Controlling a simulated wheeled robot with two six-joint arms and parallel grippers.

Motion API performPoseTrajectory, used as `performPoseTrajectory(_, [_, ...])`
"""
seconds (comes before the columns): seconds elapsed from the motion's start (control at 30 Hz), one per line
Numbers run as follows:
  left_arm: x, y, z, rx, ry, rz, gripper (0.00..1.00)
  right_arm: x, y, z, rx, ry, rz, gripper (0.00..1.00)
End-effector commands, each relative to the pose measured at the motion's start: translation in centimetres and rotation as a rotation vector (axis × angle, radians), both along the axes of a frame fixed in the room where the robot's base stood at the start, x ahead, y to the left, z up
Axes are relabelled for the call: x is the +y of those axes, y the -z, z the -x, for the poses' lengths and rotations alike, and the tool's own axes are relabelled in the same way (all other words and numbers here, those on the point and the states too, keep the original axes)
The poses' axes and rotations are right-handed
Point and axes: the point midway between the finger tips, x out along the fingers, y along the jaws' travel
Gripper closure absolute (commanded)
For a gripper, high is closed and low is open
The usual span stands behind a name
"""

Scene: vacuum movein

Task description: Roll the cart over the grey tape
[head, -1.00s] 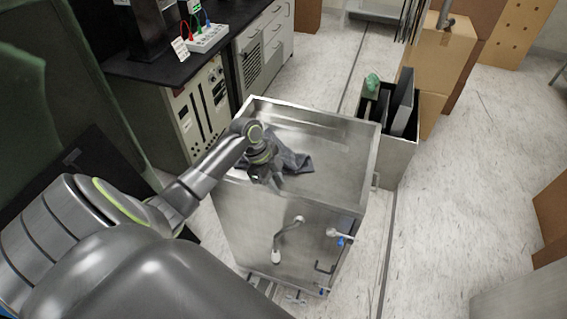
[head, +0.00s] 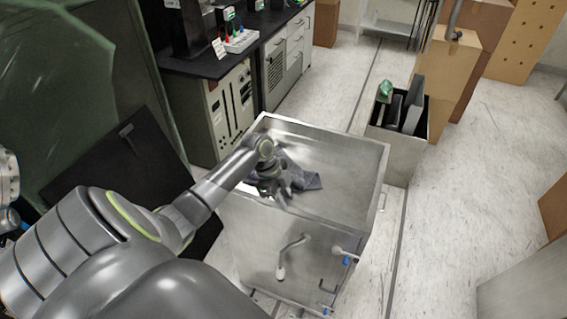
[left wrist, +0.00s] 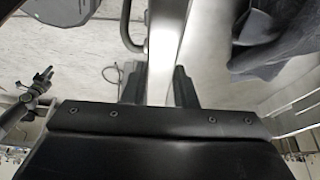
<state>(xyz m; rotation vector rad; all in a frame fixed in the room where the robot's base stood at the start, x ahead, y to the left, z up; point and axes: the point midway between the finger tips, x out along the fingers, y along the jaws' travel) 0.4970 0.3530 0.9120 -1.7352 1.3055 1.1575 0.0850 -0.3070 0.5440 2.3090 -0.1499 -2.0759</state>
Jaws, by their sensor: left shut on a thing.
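The cart (head: 300,228) is a stainless steel box with a recessed top, and it stands upright in the middle of the head view. My left gripper (head: 281,196) is at its near top rim, shut on the rim. In the left wrist view a pale metal strip of the rim (left wrist: 166,45) runs between the two dark fingers (left wrist: 158,88). A thin grey line on the floor, which looks like the grey tape (head: 398,240), runs along the right side of the cart. The floor under the cart is hidden.
A dark grey cloth (head: 302,180) lies in the cart's top. A metal bin (head: 393,150) with a green item stands close behind the cart at right. A black-topped bench (head: 195,62) is at left. Cardboard boxes (head: 452,75) stand behind.

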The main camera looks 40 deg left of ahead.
Motion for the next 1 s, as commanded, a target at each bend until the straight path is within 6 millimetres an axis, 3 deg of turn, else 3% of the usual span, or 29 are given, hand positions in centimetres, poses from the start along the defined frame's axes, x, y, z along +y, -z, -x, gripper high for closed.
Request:
performPoseTrajectory(0.43, [0.06, -0.27, -0.17, -0.005, 0.001, -0.003, 1.00, 0.03, -0.08, -0.21, -0.004, 0.000, 0.000, 0.64])
performPoseTrajectory(0.47, [0.06, -0.27, -0.18, -0.005, 0.001, -0.003, 0.73, 0.03, -0.08, -0.21, -0.004, 0.000, 0.000, 0.64])
performPoseTrajectory(0.6, [0.05, -0.21, -0.14, -0.004, 0.001, -0.002, 0.55, 0.07, -0.08, -0.22, -0.004, 0.000, -0.001, 0.64])
performPoseTrajectory(1.0, [0.31, -0.60, 0.01, -0.002, 0.000, -0.002, 0.53, 0.24, 0.12, -0.19, -0.003, 0.000, -0.003, 0.64])
